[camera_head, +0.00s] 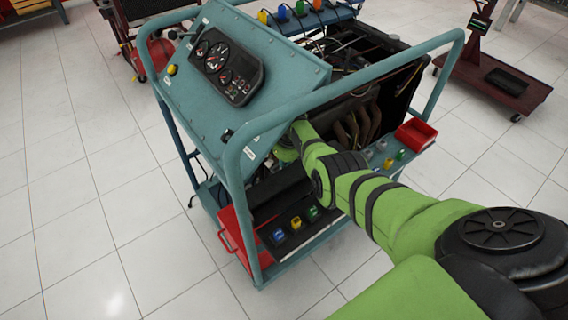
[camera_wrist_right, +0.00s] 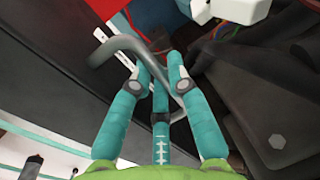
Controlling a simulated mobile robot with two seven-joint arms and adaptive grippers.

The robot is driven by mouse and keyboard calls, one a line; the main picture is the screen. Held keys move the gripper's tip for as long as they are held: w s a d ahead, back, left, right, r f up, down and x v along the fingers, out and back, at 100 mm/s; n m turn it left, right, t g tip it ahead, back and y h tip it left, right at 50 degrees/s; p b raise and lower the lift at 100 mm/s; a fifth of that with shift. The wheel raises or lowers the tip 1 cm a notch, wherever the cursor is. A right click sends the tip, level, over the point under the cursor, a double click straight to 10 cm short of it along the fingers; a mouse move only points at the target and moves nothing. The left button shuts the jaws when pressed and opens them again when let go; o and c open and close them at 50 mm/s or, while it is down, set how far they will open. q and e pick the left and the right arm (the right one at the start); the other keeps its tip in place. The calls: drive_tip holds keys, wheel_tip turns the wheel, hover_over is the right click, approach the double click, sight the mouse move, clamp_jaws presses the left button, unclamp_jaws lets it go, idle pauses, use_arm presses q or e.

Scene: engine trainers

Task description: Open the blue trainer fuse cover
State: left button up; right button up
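The blue trainer is a teal tubular frame (camera_head: 232,165) with a sloped panel (camera_head: 210,110) carrying gauges. My right arm reaches into the frame behind this panel, so my right gripper is hidden in the head view. In the right wrist view, the teal fingers of my right gripper (camera_wrist_right: 162,68) converge beside a bent grey bar (camera_wrist_right: 132,48). I cannot tell whether they touch or grip it. A white part (camera_wrist_right: 228,10) shows at the top of the wrist view; I cannot tell whether it belongs to the fuse cover. My left gripper is not in view.
A red tray (camera_head: 415,134) and small coloured parts sit on the trainer's right ledge. A dark red wheeled stand (camera_head: 495,80) is at the right. The tiled floor (camera_head: 90,240) at left is clear.

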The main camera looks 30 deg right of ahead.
drive_tip(key=shift+o, duration=0.8)
drive_tip(key=shift+w+r, duration=0.1)
drive_tip(key=shift+w, duration=0.05)
drive_tip(key=shift+r, duration=0.1)
